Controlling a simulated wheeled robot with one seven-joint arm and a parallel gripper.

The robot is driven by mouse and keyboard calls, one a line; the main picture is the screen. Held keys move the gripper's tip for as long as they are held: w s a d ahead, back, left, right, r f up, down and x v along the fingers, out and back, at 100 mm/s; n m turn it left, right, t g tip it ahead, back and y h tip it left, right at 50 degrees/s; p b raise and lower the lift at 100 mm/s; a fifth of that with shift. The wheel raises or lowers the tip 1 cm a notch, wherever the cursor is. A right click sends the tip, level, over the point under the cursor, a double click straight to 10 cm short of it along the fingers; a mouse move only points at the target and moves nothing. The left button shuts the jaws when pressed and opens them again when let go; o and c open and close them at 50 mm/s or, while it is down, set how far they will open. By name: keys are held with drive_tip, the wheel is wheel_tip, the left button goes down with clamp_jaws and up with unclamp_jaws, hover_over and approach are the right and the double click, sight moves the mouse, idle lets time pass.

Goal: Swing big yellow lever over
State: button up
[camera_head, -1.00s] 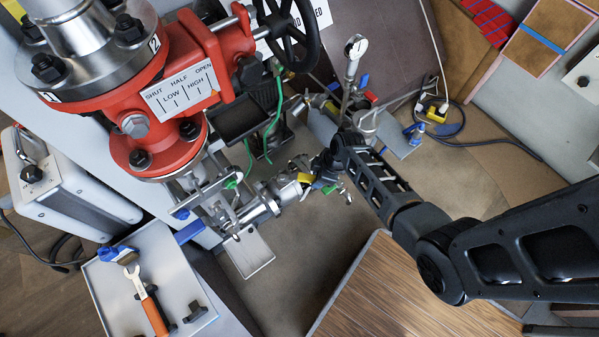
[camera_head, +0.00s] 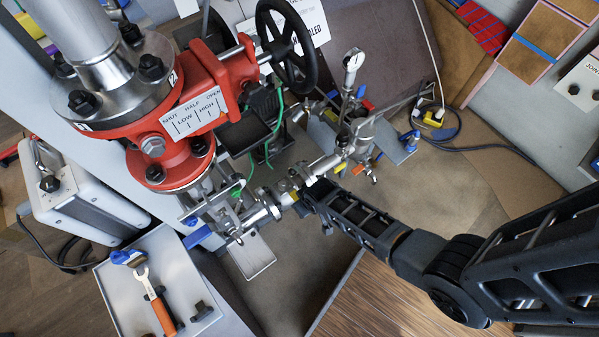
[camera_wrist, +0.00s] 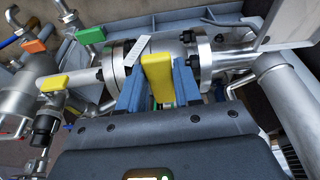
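The big yellow lever (camera_wrist: 158,80) stands on a flanged steel pipe valve (camera_wrist: 185,50) in the wrist view. The two blue fingers of my gripper (camera_wrist: 159,88) are on either side of it. A narrow dark gap shows by the left finger; I cannot tell whether the right one touches. In the head view my gripper (camera_head: 303,196) is at the steel pipework, and only a small bit of the yellow lever (camera_head: 293,197) shows beside it.
Smaller yellow (camera_wrist: 54,82), orange (camera_wrist: 34,46) and green (camera_wrist: 91,35) levers stand to the left. A red valve body (camera_head: 200,90) with a black handwheel (camera_head: 287,45) rises behind. A grey tray (camera_head: 175,265) holds a wrench.

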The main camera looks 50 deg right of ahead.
drive_tip(key=o, duration=0.4)
drive_tip(key=shift+d+r+p, duration=0.1)
drive_tip(key=shift+r+p, duration=1.55)
drive_tip(key=shift+r, duration=1.35)
drive_tip(key=shift+v, duration=3.9)
drive_tip(key=shift+s, duration=0.15)
